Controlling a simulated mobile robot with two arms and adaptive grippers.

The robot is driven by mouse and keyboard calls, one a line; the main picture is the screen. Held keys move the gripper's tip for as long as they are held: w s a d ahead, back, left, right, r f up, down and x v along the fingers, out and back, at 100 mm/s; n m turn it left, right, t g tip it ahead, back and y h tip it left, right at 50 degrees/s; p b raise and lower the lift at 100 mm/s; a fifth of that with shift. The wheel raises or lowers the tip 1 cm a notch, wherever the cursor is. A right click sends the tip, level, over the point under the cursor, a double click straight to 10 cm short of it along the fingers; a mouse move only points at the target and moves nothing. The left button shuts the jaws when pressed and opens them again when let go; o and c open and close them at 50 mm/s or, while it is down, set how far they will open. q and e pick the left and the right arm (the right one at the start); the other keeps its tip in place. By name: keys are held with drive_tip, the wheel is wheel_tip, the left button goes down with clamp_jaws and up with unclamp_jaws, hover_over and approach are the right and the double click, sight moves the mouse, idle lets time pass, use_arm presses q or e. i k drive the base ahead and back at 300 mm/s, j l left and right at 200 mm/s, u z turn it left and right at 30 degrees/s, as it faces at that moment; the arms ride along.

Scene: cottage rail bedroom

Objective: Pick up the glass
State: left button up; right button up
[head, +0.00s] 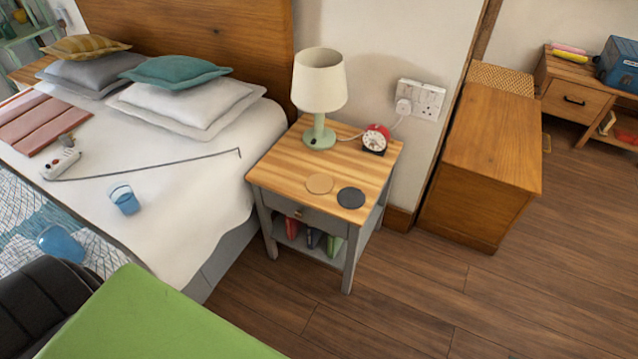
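A blue see-through glass (124,200) stands on the white sheet of the bed (185,215), near the bed's right side. A second blue, rounded see-through vessel (60,243) sits at the lower left on a blue-and-white patterned cover; I cannot tell whether it is a glass or a bowl. Neither of my grippers shows in the head view, so nothing is seen touching either vessel.
A green flat surface (160,318) and a dark ribbed shape (40,310) fill the lower left, in front of the bed. A white device (61,163) and thin dark rod lie beyond the glass. A nightstand (285,167) with a lamp (319,90) stands right of the bed.

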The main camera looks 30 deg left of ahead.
sight(121, 193)
drive_tip(key=u, duration=2.15)
